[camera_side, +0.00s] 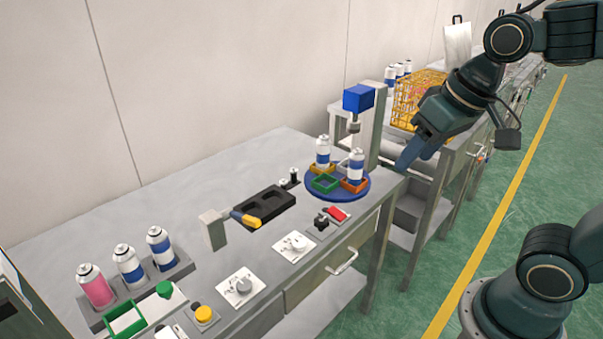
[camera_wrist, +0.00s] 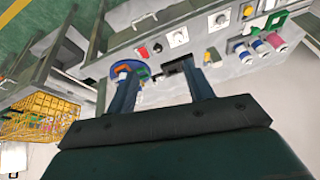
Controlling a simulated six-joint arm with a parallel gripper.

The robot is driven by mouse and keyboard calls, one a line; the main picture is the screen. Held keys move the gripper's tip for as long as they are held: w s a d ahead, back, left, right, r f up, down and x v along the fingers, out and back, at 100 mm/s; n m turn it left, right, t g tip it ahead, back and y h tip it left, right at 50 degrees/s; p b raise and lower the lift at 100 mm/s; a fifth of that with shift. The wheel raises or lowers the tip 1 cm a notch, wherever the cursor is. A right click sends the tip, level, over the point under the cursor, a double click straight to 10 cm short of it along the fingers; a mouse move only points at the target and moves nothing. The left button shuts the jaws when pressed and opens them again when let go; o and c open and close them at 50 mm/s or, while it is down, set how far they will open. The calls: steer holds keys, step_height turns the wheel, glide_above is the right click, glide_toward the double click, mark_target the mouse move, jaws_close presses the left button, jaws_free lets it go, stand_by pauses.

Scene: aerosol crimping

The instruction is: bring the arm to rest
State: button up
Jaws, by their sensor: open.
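My gripper (camera_side: 411,161) is in the air at the right end of the bench, to the right of the blue round turntable (camera_side: 337,193). In the wrist view its two fingers (camera_wrist: 162,84) stand wide apart with nothing between them. The turntable carries two blue-and-white cans, one at the back (camera_side: 323,151) and one at the right (camera_side: 356,166), in coloured holders. A green holder (camera_side: 325,184) at its front is empty. A blue crimping head (camera_side: 358,97) stands over the turntable on a grey column.
A rack at the left holds a pink can (camera_side: 95,287) and two blue-and-white cans (camera_side: 129,266). A black tray (camera_side: 265,207) and control panels (camera_side: 240,287) lie along the bench. A yellow wire basket (camera_side: 408,98) stands behind my gripper. The green floor (camera_side: 545,165) is open at right.

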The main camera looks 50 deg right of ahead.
steer(key=shift+s+d+f+n+t, duration=0.15)
steer(key=shift+s+n, duration=0.2)
steer(key=shift+s, duration=0.5)
steer(key=shift+s+f+n+t, duration=0.1)
steer(key=shift+s+n+t, duration=0.15)
steer(key=shift+s, duration=0.65)
steer(key=shift+s+d+f+n+t, duration=0.1)
steer(key=shift+s+n, duration=0.3)
steer(key=shift+s, duration=0.45)
